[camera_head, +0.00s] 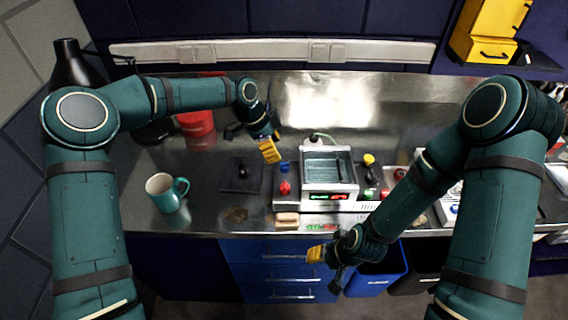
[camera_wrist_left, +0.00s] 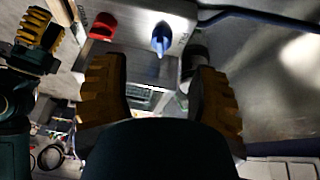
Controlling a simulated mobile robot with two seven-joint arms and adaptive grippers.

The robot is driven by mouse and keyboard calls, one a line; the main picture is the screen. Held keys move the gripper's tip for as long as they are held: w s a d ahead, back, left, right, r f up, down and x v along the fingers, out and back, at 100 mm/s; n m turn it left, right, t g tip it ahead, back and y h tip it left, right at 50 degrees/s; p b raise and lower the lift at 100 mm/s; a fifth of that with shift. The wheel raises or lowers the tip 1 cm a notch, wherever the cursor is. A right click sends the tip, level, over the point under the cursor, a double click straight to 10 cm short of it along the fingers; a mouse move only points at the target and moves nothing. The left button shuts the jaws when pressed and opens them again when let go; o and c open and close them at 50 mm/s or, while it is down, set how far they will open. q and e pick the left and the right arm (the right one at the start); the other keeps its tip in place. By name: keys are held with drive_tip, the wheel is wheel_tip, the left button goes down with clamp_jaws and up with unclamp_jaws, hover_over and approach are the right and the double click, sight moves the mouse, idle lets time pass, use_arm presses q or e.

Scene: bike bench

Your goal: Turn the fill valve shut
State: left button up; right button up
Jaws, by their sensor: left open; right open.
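A blue valve knob (camera_head: 283,167) and a red knob (camera_head: 285,187) sit at the left of a metal basin unit (camera_head: 328,170). Lettering beside the blue knob is too small to read, so I cannot tell which knob is the fill valve. In the left wrist view the blue knob (camera_wrist_left: 161,38) lies beyond the gap between my fingers, with the red knob (camera_wrist_left: 102,27) to its left. My left gripper (camera_head: 268,150) is open, above and just left of the blue knob, apart from it. My right gripper (camera_head: 316,254) is open and empty at the bench's front edge; it also shows in the left wrist view (camera_wrist_left: 38,35).
A teal mug (camera_head: 163,193) and a dark flat pad (camera_head: 240,175) stand left of the unit. A red container (camera_head: 197,128) is behind them. A yellow knob (camera_head: 369,159) is on the unit's right. A sponge-like block (camera_head: 287,220) lies in front.

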sight(283, 163)
use_arm(q)
drive_tip(key=x, duration=0.8)
drive_tip(key=shift+w, duration=0.1)
drive_tip(key=shift+r, duration=0.1)
clamp_jaws()
